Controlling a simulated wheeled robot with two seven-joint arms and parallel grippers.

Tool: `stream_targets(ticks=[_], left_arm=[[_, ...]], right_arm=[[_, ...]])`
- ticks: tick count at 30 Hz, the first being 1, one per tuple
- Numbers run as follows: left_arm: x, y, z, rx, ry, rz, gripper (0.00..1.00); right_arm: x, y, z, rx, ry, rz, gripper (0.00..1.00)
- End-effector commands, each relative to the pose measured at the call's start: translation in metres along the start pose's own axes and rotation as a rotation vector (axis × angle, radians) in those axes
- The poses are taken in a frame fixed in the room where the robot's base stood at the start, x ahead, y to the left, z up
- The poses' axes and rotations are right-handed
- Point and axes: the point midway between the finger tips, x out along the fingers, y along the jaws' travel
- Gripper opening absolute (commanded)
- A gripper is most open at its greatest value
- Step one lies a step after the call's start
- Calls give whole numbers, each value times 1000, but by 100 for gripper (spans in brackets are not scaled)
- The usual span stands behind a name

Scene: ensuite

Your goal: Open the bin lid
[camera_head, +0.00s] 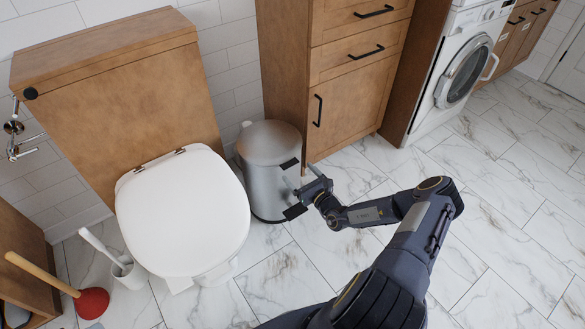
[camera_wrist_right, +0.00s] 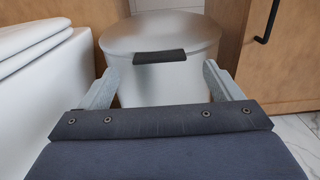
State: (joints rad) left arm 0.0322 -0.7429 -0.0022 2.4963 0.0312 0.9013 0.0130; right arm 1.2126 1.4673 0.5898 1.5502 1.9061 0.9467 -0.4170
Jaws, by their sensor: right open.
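The bin (camera_head: 259,192) is a grey metal cylinder standing between the toilet and the wooden cabinet. Its rounded lid (camera_head: 268,138) is down on the body. A dark handle tab (camera_head: 289,163) sticks out at the lid's front edge; it also shows in the right wrist view (camera_wrist_right: 159,57). My right gripper (camera_head: 298,180) is at the front of the bin, just below and in front of the tab. In the wrist view its two pale fingers (camera_wrist_right: 160,84) are spread apart, with the tab centred a little beyond them and nothing between them. My left gripper is out of view.
A white toilet (camera_head: 183,212) with its lid down stands close left of the bin. The wooden cabinet (camera_head: 345,105) stands close on the right. A toilet brush (camera_head: 128,270) and a plunger (camera_head: 91,302) are at lower left. Marble floor is clear on the right.

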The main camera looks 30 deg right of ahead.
Motion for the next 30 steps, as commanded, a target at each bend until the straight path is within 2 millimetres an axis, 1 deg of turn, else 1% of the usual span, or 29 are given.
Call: stream_targets(ticks=[1,3,6,9,12,19,30], left_arm=[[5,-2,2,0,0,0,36],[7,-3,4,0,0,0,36],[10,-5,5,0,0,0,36],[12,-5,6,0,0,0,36],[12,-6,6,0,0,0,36],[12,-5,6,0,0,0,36],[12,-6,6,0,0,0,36]], right_arm=[[10,1,-3,-2,-2,3,85],[20,1,-2,-1,-2,3,85],[33,1,-2,-1,-1,3,85],[41,1,-2,-1,0,4,85],[45,1,-1,0,0,3,85],[45,1,0,0,0,3,85],[45,1,0,-1,0,4,37]])
